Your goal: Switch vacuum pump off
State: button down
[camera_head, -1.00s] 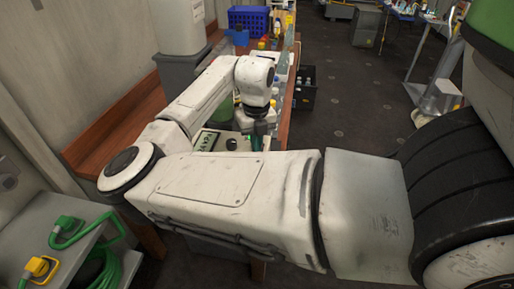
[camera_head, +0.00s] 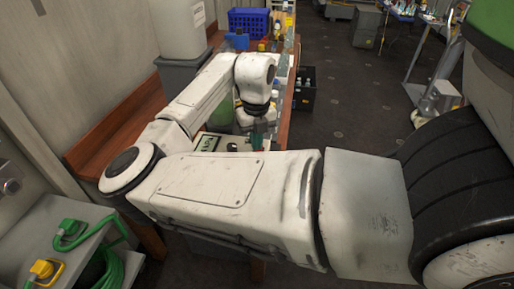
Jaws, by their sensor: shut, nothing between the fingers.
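A pale device with a dark-green panel (camera_head: 207,143) stands on the wooden bench beyond my forearm. It may be the vacuum pump, but I cannot tell for sure. A small dark round part, perhaps a knob, shows at its right. My gripper (camera_head: 259,140) points down just right of this panel, shut and empty. Its fingertips are small and partly cut off by my forearm, so I cannot tell whether they touch the device. The front of the device is hidden behind my arm.
The wooden bench (camera_head: 94,146) runs along the wall. A grey bin (camera_head: 182,72), a blue crate (camera_head: 248,21) and bottles stand farther back. A black crate (camera_head: 303,92) is on the floor. Green-cabled plugs (camera_head: 70,228) sit at lower left. The floor at right is open.

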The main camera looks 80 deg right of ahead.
jog(key=shift+r+p, duration=1.35)
jog(key=shift+r, duration=0.7)
